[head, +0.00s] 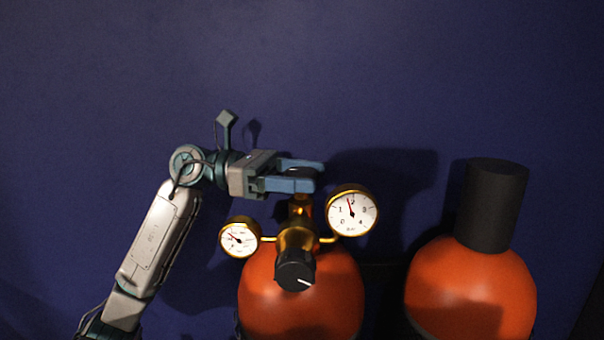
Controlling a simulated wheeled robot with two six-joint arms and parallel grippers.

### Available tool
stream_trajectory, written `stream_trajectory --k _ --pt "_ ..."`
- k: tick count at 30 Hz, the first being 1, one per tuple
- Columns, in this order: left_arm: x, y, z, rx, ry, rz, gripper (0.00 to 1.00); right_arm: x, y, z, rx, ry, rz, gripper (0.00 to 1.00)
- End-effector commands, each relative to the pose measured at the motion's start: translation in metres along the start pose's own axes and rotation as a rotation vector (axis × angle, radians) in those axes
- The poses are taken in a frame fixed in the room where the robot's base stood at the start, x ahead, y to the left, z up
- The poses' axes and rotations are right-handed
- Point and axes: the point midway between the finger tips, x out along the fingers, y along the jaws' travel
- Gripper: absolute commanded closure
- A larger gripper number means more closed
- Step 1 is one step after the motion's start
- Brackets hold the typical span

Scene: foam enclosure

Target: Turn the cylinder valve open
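The orange cylinder (300,300) stands at the lower middle with a brass valve and regulator (297,239) on top. My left gripper (303,177) reaches in from the left, level, at the top of the brass valve stem. Its two blue fingers are apart, one behind the other, with a dark shape between them that looks like the valve's handwheel (301,173). The near finger hides most of it, and I cannot tell whether the fingers press on it. My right gripper is out of view.
A small gauge (239,238) and a larger gauge (352,211) flank the regulator, close below the gripper. A black regulator knob (295,272) faces front. A second orange cylinder (470,290) with a black cap (491,204) stands right. A dark blue wall (420,70) is behind.

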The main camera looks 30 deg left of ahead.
Motion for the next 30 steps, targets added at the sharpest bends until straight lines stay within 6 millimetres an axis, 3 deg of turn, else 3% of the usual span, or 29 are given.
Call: stream_trajectory --k 1,6,17,30 --pt "-0.0001 0.0 0.0001 0.0 0.0 0.0 0.45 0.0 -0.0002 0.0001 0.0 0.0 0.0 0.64" --pt "-0.0002 0.0 0.0002 0.0 0.0 0.0 0.74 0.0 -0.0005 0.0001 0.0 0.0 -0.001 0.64" --pt "-0.0003 -0.0005 -0.001 0.002 0.003 0.067 0.74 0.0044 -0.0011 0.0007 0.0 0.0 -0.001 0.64" --pt "0.0003 -0.0008 0.0013 0.005 0.003 0.387 0.74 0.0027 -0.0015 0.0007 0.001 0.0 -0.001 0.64"
